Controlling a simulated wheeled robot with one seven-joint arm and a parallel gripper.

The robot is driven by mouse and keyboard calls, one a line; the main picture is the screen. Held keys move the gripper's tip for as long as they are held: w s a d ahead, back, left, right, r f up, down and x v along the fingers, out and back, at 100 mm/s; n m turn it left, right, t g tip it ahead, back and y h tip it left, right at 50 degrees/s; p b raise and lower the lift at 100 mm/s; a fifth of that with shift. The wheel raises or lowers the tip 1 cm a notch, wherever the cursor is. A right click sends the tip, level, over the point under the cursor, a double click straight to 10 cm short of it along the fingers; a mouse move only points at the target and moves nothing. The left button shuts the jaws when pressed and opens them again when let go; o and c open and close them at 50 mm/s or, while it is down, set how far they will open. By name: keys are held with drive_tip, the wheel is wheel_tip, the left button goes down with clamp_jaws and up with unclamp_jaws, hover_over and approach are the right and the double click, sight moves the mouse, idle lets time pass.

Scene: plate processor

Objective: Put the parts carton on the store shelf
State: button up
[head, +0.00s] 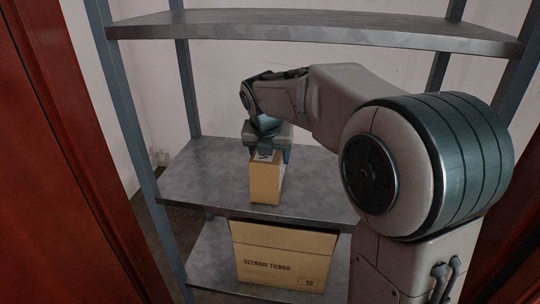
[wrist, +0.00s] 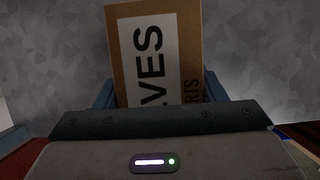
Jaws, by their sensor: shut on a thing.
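The parts carton (head: 265,184) is a small upright brown cardboard box at the middle shelf of the metal store shelf (head: 205,188). My gripper (head: 268,153) is above it and shut on its upper part. In the wrist view the carton (wrist: 185,50) stands between the blue fingers, with a white label and dark letters, partly "VES". The carton's base appears at the shelf surface, near the front edge; I cannot tell whether it touches. The gripper hides the carton's top.
A larger cardboard box (head: 282,262) sits on the lower shelf. The upper shelf (head: 320,28) spans above my arm. Blue-grey uprights (head: 128,120) and a red-brown panel (head: 60,160) bound the left side. The middle shelf is bare left of the carton.

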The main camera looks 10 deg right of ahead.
drive_tip(key=o, duration=1.4)
drive_tip(key=shift+f, duration=0.1)
drive_tip(key=shift+o, duration=0.2)
drive_tip(key=p+v, duration=0.1)
drive_tip(key=v, duration=0.4)
drive_tip(key=shift+r, duration=0.35)
drive_tip(key=s+a, duration=0.4)
drive_tip(key=s, duration=0.8)
drive_tip(key=s+d+f+m+g, duration=0.1)
drive_tip(key=s+d+f+m, duration=0.4)
drive_tip(key=m, duration=1.1)
drive_tip(key=s+d+f+m+g+y, duration=0.1)
drive_tip(key=s+d+f+m, duration=0.5)
drive_tip(key=m, duration=1)
drive_tip(key=shift+s+f+m, duration=0.3)
drive_tip(key=shift+s+f, duration=0.55)
drive_tip(key=shift+s, duration=0.15)
